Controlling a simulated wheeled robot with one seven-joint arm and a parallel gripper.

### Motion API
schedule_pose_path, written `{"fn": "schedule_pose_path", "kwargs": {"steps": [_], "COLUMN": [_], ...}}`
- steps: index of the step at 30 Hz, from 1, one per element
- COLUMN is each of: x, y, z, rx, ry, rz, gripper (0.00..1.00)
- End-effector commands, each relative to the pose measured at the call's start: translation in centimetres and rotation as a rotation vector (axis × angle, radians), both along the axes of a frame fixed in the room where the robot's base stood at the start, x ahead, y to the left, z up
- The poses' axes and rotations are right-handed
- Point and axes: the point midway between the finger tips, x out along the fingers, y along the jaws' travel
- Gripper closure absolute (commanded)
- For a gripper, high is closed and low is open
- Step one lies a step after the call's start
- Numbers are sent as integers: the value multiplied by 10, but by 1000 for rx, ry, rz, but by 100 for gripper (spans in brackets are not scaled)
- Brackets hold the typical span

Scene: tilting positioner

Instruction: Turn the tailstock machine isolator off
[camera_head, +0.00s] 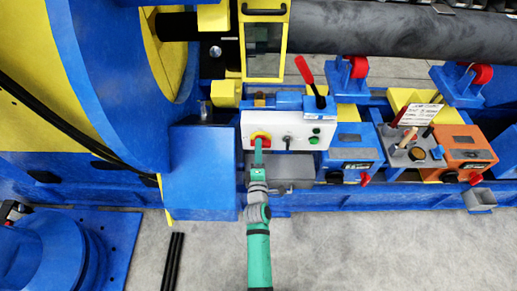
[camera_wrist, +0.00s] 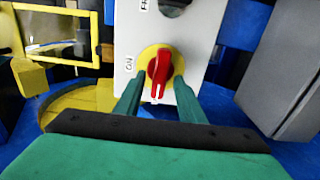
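The isolator is a red rotary handle on a round yellow plate, on the white panel (camera_head: 270,131). In the wrist view the red handle (camera_wrist: 159,70) stands nearly in line with the fingers, slightly tilted. Its white mark is at the lower end, and an "ON" label (camera_wrist: 129,65) is to its left. My gripper (camera_wrist: 158,94) is open, with one green finger on each side of the handle and yellow plate showing between. In the head view my gripper (camera_head: 259,147) reaches the isolator (camera_head: 261,137) from below and hides its lower part.
The panel also has a black selector (camera_head: 287,139) and a green button (camera_head: 314,139) to the right. A red lever (camera_head: 304,70) rises above it. A blue housing (camera_head: 203,170) stands close on the left.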

Motion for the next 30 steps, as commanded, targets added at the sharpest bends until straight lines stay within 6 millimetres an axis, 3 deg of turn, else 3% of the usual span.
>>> {"fn": "schedule_pose_path", "kwargs": {"steps": [15,21,30], "x": [-84,-99,-101], "y": [-1,0,0], "z": [-1,0,0], "rx": [0,0,0], "ry": [2,1,1], "rz": [-2,0,0], "gripper": [64,64,64]}}
